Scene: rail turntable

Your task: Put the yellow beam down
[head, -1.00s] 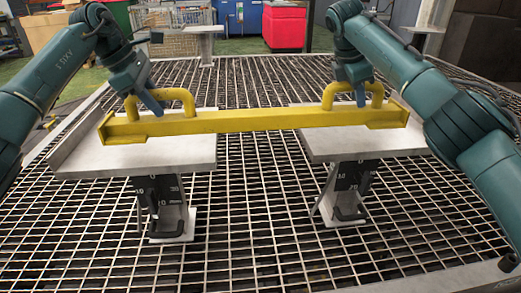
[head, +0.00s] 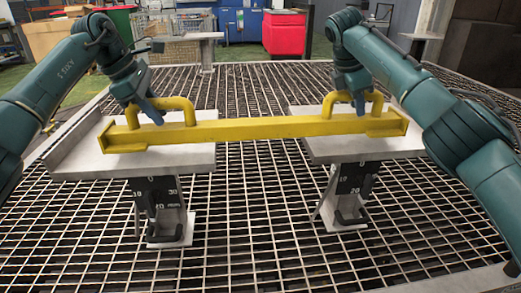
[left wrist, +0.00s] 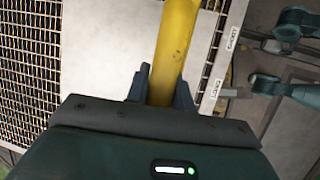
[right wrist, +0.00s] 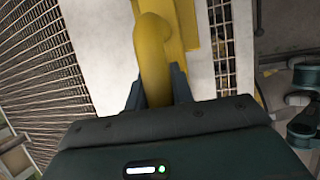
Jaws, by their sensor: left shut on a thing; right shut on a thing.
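The yellow beam (head: 255,130) spans two grey stands, with its ends over the left stand's plate (head: 75,165) and the right stand's plate (head: 330,152). It looks level and at or very close to the plates; I cannot tell whether it fully touches them. My left gripper (head: 154,112) is shut on the beam's left handle (head: 178,101), which also shows between its fingers in the left wrist view (left wrist: 172,50). My right gripper (head: 360,100) is shut on the right handle (head: 377,104), which also shows in the right wrist view (right wrist: 153,60).
The stands have posts with number scales (head: 160,190) and stand on a grating (head: 260,220). Behind are another small stand (head: 207,45), a red bin (head: 284,32), a wire basket (head: 180,42) and cardboard boxes (head: 60,30). The grating between the stands is clear.

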